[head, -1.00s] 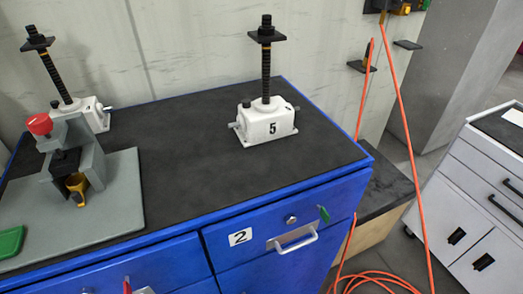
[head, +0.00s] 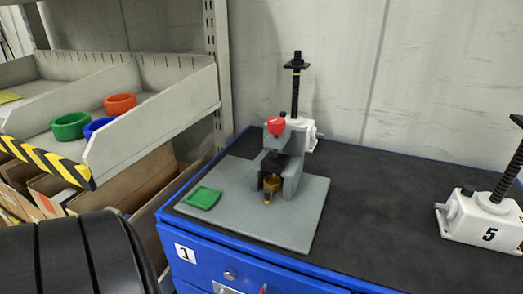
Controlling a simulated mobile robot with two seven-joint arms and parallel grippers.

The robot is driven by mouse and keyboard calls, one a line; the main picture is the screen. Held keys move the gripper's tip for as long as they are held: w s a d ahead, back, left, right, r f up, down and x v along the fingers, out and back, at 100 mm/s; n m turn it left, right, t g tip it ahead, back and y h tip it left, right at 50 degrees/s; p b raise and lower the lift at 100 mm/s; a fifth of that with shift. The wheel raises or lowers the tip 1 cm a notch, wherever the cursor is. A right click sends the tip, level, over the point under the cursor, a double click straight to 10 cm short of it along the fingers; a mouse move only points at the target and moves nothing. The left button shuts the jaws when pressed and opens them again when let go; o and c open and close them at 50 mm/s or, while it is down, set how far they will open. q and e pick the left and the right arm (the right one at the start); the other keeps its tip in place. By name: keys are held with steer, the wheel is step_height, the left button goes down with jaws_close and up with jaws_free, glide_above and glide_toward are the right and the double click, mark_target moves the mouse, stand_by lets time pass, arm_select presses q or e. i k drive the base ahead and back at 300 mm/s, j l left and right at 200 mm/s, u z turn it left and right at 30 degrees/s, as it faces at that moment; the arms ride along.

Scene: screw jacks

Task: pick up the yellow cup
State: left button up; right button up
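A small yellow-gold cup (head: 271,183) sits in the grey press-like fixture with a red knob (head: 276,126). The fixture stands on a grey base plate (head: 240,224) on the workbench. The cup is partly hidden by the fixture, and a narrow yellow piece shows just below it. Neither of my grippers shows in the head view.
A green square tray (head: 203,198) lies on the plate. White screw jacks stand on the dark bench top (head: 380,200), one marked 5 (head: 487,220). A shelf bin at left holds green (head: 71,126), blue and red rings. A black rounded object (head: 75,255) fills the lower left.

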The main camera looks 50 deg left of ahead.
mark_target(272, 184)
steer(key=u, duration=1.55)
